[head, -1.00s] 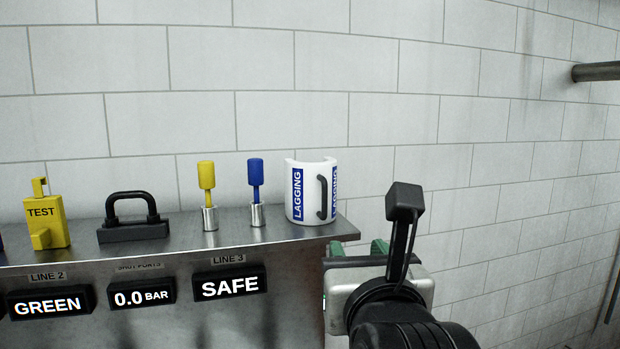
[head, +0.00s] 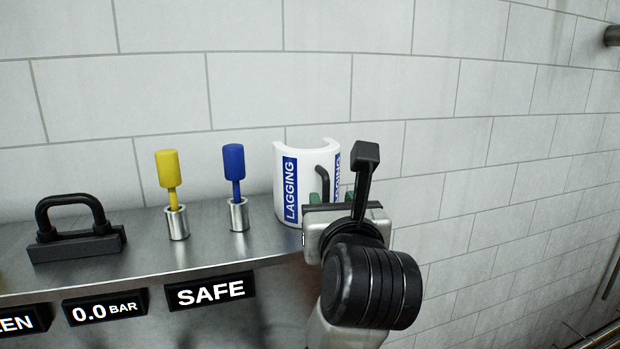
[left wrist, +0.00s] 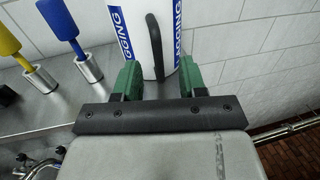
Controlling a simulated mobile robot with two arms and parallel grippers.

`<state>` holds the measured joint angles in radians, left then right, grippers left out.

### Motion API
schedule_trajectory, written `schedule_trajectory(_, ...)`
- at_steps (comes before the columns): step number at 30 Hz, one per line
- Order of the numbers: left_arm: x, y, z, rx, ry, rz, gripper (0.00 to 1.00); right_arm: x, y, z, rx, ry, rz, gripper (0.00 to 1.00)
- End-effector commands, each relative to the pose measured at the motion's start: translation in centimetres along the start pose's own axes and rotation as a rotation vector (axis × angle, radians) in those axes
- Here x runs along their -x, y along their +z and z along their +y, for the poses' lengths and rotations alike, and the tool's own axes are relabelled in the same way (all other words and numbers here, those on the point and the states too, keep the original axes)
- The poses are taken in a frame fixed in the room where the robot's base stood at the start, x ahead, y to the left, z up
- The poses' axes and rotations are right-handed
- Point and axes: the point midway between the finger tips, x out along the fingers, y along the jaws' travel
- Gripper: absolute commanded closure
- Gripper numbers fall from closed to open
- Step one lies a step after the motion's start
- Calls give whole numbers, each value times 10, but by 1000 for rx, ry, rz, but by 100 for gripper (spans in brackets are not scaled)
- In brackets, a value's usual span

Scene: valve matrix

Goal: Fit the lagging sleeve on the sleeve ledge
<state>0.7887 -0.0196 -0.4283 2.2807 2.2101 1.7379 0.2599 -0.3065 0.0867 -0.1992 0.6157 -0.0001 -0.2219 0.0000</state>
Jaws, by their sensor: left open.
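The lagging sleeve (head: 306,165) is a white half-round shell with blue LAGGING labels and a black handle. It stands upright at the right end of the steel bench top (head: 205,258). My left gripper (head: 336,188) is in front of the sleeve, its green fingers pointing at the handle. In the left wrist view the open gripper (left wrist: 159,76) has one finger on each side of the handle's near end, with gaps visible; the sleeve (left wrist: 138,18) is just beyond. Whether a finger touches the sleeve is unclear. I cannot pick out the sleeve ledge. My right gripper is out of view.
A blue plug (head: 234,165) and a yellow plug (head: 168,170) stand in metal sockets left of the sleeve. A black padlock-shaped block (head: 76,240) is farther left. A SAFE display (head: 210,291) is on the bench front. A tiled wall (head: 450,100) rises behind.

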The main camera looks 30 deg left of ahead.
Motion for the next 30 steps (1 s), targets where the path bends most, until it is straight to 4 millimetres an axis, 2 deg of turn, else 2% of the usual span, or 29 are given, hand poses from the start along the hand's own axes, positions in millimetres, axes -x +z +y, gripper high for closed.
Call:
schedule_trajectory(5, -26, 13, 4, -7, 6, 0, 59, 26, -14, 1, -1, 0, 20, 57)
schedule_trajectory(9, -43, 10, 4, -5, 4, 0, 59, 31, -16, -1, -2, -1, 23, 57)
schedule_trajectory(18, -48, 7, 4, -1, 1, 1, 59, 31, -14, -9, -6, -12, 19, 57)
schedule_trajectory(26, -48, 7, 4, -1, 1, 1, 97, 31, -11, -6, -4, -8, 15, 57)
schedule_trajectory(27, -48, 7, 4, -1, 1, 1, 100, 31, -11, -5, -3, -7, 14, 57)
schedule_trajectory(30, -48, 7, 4, -1, 2, 1, 100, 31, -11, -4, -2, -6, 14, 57)
